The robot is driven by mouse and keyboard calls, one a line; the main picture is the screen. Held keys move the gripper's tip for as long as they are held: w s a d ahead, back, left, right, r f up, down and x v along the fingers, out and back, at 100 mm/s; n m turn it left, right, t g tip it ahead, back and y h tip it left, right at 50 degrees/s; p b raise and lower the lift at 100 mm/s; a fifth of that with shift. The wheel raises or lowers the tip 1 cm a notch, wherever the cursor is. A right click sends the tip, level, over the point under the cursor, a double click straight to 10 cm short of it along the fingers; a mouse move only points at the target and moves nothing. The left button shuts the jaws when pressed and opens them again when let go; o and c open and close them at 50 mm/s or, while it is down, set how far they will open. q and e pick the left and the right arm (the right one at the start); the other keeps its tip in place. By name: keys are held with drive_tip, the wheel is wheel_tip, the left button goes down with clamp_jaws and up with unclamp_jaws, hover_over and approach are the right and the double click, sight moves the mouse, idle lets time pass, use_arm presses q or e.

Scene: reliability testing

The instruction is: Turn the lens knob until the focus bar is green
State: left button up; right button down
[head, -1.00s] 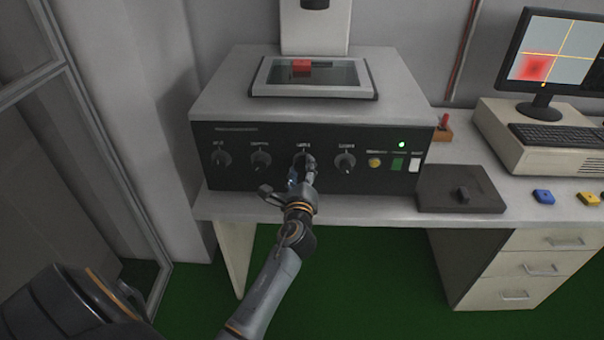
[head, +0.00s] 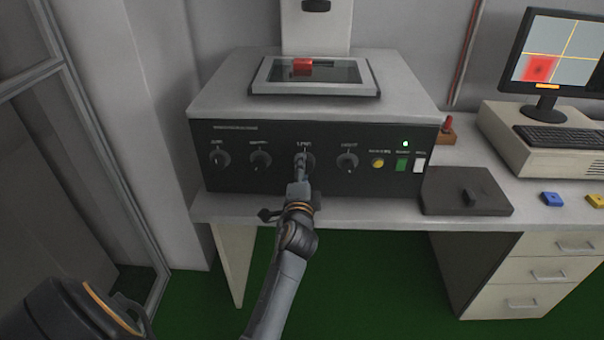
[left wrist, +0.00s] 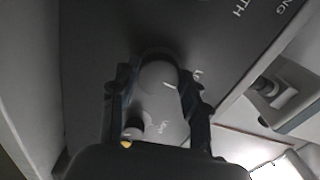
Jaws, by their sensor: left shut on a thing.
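The lens knob (head: 311,161) is the third knob from the left on the black front panel, mostly hidden by my left gripper (head: 301,170). In the left wrist view the pale round knob face (left wrist: 160,95) sits between the two fingers of my left gripper (left wrist: 157,92), which is shut on it. The monitor (head: 558,55) shows a red patch (head: 538,68) with yellow crossing lines. The focus bar (head: 547,86) below the picture is short and orange. My right gripper is not in view.
Other knobs flank the lens knob, including one (head: 347,162) just right. A red sample (head: 302,67) rests on the stage.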

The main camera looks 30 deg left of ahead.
use_arm(q)
drive_tip(key=shift+f+n, duration=0.15)
drive_tip(key=shift+n, duration=0.45)
drive_tip(key=o, duration=1.2)
drive_tip(key=shift+c, duration=0.2)
